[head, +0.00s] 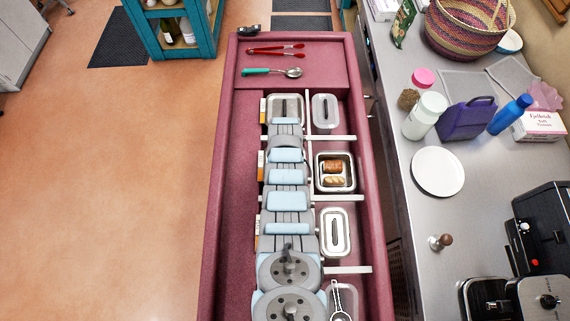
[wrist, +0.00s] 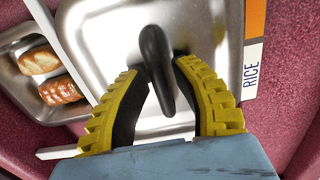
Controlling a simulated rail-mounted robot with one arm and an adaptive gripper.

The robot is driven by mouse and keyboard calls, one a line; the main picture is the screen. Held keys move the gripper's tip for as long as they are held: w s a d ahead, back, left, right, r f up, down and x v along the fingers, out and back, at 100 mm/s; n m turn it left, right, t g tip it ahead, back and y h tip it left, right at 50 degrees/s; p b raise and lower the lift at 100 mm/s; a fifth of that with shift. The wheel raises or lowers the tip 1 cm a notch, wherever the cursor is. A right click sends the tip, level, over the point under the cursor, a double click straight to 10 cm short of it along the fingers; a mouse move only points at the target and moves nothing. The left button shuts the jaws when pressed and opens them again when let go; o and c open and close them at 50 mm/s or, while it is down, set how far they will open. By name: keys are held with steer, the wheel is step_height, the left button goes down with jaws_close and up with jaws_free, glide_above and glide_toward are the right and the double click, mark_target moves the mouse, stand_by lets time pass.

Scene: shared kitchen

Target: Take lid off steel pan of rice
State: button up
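The steel pan of rice shows in the wrist view, marked by a RICE label (wrist: 251,68). Its shiny steel lid (wrist: 105,30) is on it, with a long black handle (wrist: 156,68). My gripper (wrist: 157,66) is at the lid, its two yellow-edged fingers on either side of the handle. The fingers look open, with narrow gaps to the handle; I cannot tell if either touches it. In the head view my arm covers this pan and the fingers. The rice itself is hidden.
An open pan of bread rolls (head: 335,187) is beside the rice pan. Lidded pans stand behind (head: 325,110) and in front (head: 335,232). White dividers separate the rows. Red tongs (head: 276,50) and a green-handled spoon (head: 272,71) lie at the counter's far end. The counter's left strip is bare.

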jaws_close()
steer(key=shift+r, duration=0.1)
stand_by(0.4)
steer(key=shift+r, duration=1.45)
steer(key=shift+s+r, duration=1)
steer(key=shift+r, duration=0.05)
steer(key=shift+s+r+b, duration=0.3)
steer(key=shift+s+r, duration=0.1)
steer(key=shift+r, duration=0.2)
steer(key=s+r+p, duration=0.6)
steer(key=s+p, duration=0.1)
steer(key=s, duration=0.4)
steer(key=shift+r, duration=0.25)
